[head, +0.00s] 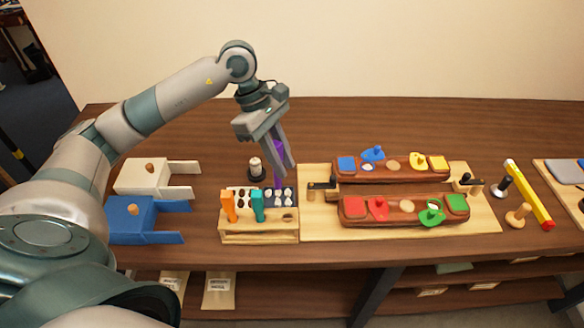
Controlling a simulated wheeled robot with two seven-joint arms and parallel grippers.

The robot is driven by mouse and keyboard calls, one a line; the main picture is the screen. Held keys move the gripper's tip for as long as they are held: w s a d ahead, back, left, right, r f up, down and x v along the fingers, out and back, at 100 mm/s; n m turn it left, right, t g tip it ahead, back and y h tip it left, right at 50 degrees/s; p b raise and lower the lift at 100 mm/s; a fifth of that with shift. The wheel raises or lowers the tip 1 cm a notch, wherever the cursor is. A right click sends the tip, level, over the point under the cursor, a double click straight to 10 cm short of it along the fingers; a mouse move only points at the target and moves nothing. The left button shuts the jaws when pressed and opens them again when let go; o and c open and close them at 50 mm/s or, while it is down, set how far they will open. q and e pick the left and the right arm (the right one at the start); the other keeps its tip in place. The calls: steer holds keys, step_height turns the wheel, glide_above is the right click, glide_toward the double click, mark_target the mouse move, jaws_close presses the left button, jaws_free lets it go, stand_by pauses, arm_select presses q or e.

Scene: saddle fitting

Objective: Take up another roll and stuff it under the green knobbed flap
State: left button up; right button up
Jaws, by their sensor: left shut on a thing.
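My left gripper (284,165) is shut on a purple tool (279,149), which hangs down above the back right of the dark tray (268,204). Small white rolls sit in the tray's hollows; whether the tool touches one is too small to tell. The green knobbed flap (432,215) is at the right of the front red-brown saddle panel (388,220) and looks raised or tilted, with something whitish at its upper edge. My right gripper is out of view.
Orange (228,206) and teal (257,205) tools stand in a wooden rack (258,231). A second panel with a blue knobbed flap (373,154) and a yellow one (417,159) lies behind. A black-and-white stamp-like piece (256,169) stands behind the tray. Blue and white forked blocks lie left.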

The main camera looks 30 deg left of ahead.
arm_select(q)
steer(key=shift+w+a, duration=0.1)
steer(key=shift+a, duration=0.1)
steer(key=shift+d+f, duration=0.1)
steer(key=shift+f, duration=0.4)
steer(key=shift+f+b, duration=0.95)
steer(key=shift+f, duration=1.1)
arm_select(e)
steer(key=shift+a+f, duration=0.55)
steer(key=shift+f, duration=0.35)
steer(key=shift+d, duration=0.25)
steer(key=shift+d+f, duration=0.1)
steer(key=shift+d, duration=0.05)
arm_select(q)
steer(key=shift+f, duration=0.25)
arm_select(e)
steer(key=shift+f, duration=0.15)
